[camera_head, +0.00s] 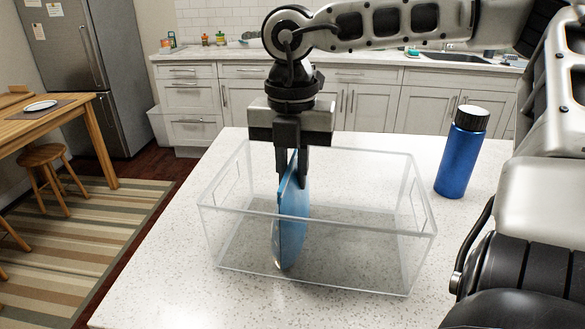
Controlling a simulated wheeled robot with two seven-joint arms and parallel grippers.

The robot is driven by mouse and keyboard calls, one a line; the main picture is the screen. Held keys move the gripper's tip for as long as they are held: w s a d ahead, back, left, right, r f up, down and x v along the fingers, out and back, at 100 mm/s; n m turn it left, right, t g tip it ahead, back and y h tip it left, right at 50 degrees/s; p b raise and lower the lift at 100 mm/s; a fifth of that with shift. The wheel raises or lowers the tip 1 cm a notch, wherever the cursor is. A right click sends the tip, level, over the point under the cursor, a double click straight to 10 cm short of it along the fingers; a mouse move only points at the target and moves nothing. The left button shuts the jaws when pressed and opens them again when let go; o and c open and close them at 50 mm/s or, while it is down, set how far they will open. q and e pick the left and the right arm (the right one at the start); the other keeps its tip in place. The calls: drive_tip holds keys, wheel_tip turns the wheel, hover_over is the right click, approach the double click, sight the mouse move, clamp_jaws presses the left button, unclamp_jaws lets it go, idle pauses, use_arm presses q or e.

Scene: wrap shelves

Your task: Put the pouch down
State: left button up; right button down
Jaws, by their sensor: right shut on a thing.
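A blue pouch (291,222) hangs upright, edge-on to the camera, in the camera_head view. My right gripper (291,182) points down and is shut on the pouch's top edge. The pouch hangs inside the outline of a clear open box (421,238), left of its middle. Its lower end is near the box's bottom; I cannot tell whether it touches. My left gripper is not in view.
The clear box stands on a white speckled counter (150,270). A blue bottle with a black cap (461,155) stands upright to the right of the box. The counter left of the box is bare. A wooden table (40,115) and stool (50,170) are at the left.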

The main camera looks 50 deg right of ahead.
drive_tip(key=c, duration=1.4)
unclamp_jaws()
drive_tip(key=shift+o, duration=0.2)
wheel_tip(320, 180, up, 12)
drive_tip(key=shift+r, duration=0.1)
